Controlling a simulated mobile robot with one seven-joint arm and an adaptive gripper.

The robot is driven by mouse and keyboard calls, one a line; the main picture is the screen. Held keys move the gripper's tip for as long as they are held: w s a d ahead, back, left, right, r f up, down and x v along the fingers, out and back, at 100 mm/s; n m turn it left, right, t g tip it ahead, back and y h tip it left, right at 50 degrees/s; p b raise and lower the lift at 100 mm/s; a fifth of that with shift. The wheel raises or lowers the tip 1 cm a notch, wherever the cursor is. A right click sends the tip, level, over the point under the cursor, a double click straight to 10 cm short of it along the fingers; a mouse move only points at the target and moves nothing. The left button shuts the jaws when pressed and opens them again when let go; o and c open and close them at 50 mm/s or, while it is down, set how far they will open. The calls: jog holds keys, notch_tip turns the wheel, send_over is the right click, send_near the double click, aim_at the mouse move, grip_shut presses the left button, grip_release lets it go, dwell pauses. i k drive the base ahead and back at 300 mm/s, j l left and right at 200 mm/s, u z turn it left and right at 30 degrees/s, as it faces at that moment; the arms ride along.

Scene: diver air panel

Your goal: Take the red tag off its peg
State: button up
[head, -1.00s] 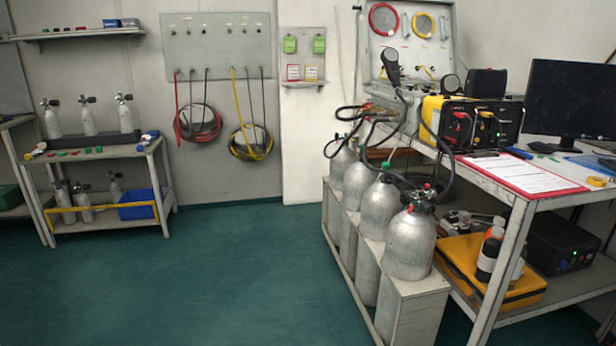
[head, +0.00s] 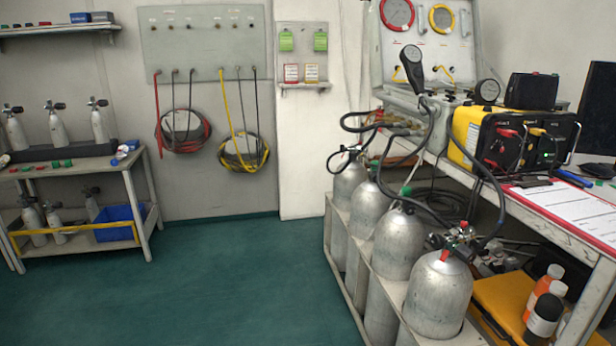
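A narrow white tag board (head: 303,55) is fixed to the wall right of the hose panel. Two green tags hang near its top, a left one (head: 286,41) and a right one (head: 320,41). Below them are two small white cards with coloured edges: a red-edged left card (head: 291,73) and a right card (head: 311,73) with a reddish edge. No plain red tag can be made out hanging on a peg; the details are too small to tell. My gripper is not in view.
The green floor (head: 230,285) is open in front of the board. Silver cylinders in a rack (head: 335,235) and the workbench (head: 560,225) bound the right. A cylinder shelf (head: 75,175) stands left. Hoses hang from a grey panel (head: 205,45).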

aim_at(380, 113)
jog(key=i, duration=2.8)
jog(key=i+j+z, duration=0.15)
jog(key=i+z, duration=0.2)
jog(key=i, duration=0.4)
